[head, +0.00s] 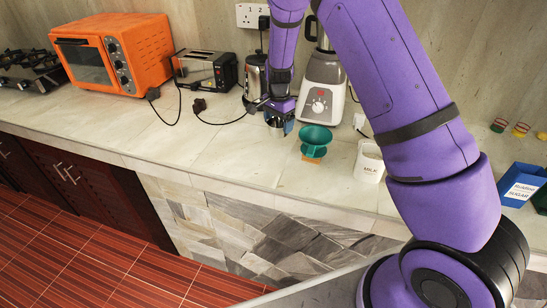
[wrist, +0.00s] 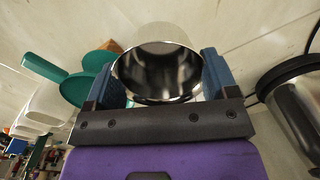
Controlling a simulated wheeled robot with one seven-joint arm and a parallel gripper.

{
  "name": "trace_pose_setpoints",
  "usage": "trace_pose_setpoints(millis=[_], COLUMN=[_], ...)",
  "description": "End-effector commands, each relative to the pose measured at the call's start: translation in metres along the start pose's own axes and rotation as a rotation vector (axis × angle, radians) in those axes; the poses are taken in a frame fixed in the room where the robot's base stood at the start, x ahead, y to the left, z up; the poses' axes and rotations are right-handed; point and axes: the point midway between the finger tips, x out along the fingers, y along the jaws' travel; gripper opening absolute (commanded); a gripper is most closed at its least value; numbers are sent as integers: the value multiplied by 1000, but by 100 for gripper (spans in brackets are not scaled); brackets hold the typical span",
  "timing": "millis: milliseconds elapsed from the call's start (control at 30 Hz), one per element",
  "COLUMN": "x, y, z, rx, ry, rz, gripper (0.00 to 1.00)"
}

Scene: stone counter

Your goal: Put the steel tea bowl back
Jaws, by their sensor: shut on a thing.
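The steel tea bowl (wrist: 158,78) is shiny and round, with its dark, mirror-like inside facing the wrist camera. My gripper (wrist: 160,76) is shut on it, one blue finger on each side. In the head view my gripper (head: 280,116) hangs fingers-down at the counter, between the steel kettle and the green dripper. Only a small part of the steel bowl (head: 277,130) shows there below the fingers. I cannot tell whether its base touches the counter.
A green dripper (head: 316,138) on a wooden base stands close at right, with a white milk canister (head: 369,163) beyond it. A blender (head: 322,85) and a steel kettle (head: 255,78) stand behind. Toaster (head: 205,70), cords and orange oven (head: 117,52) are left. The front counter is clear.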

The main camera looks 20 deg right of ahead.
Motion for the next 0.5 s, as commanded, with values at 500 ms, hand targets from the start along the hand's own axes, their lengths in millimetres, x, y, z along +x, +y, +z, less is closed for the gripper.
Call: trace_pose_setpoints(millis=[500], x=[-19], y=[10], z=[33], rx=[696], ry=[-5], rz=[-3], gripper=[53])
